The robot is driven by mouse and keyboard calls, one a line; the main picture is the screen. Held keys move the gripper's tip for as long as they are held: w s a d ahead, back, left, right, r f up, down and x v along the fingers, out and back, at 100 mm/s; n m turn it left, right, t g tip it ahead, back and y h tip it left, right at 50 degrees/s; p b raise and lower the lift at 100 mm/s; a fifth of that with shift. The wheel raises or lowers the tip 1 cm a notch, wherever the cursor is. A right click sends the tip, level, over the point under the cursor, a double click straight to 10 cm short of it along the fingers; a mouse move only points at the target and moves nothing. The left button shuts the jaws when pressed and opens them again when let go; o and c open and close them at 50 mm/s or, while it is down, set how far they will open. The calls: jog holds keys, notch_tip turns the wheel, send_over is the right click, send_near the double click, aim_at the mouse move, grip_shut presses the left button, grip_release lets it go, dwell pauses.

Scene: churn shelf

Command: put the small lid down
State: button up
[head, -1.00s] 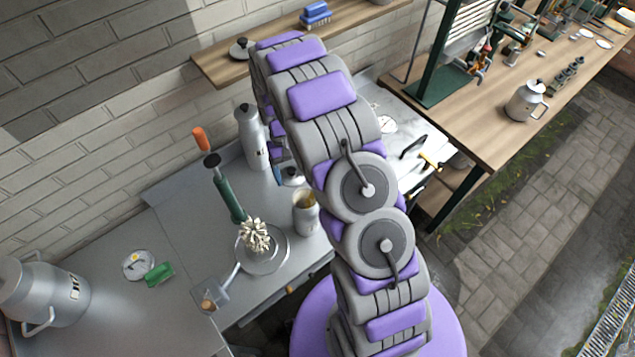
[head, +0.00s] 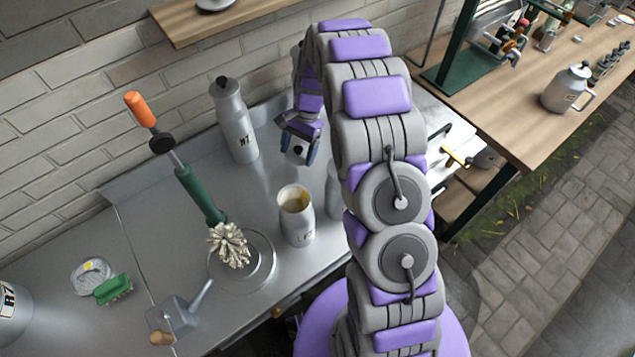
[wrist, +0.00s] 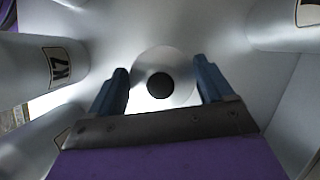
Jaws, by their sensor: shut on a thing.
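The small lid (wrist: 180,67) is a pale metal disc with a round black knob, between my fingers in the wrist view. My gripper (wrist: 162,88) is shut on it, with one blue finger on each side. In the head view my gripper (head: 298,150) hangs over the back of the steel bench, right of the tall lidded can (head: 235,125). The lid cannot be made out in the head view. The wrist view does not show clearly whether the lid touches a surface.
An open can (head: 296,222) stands in front of my gripper, and another can (head: 333,190) is partly behind my arm. A whisk-like brush head (head: 229,245) sits on a round plate (head: 262,275). A green brush (head: 114,289) lies left. A wooden shelf (head: 185,30) is above.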

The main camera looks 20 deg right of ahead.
aim_at(293, 146)
jog(key=w+r+m, duration=0.1)
jog(key=m, duration=0.1)
jog(key=w+m+t, duration=0.1)
jog(key=m, duration=0.1)
jog(key=w+a+r+m+t+b, duration=0.1)
jog(key=m, duration=0.1)
jog(key=shift+w+r+y, duration=0.2)
jog(key=shift+r+y, duration=0.15)
jog(key=shift+y, duration=0.05)
jog(key=f+m, duration=0.1)
jog(key=f+b, duration=0.1)
jog(key=f, duration=0.1)
jog(key=w+d+f+m+t+b, duration=0.1)
jog(key=f, duration=0.1)
jog(key=shift+f+m, duration=0.2)
jog(key=shift+m, duration=0.1)
jog(key=shift+a+f+b, duration=0.25)
jog(key=shift+f+b, duration=0.1)
jog(key=shift+d+b+x, duration=0.25)
jog(key=shift+b+x, duration=0.1)
jog(key=shift+x, duration=0.8)
jog(key=shift+f, duration=0.45)
jog(key=shift+d, duration=0.4)
jog(key=o, duration=0.9)
jog(key=shift+o, duration=0.7)
jog(key=shift+a, duration=0.25)
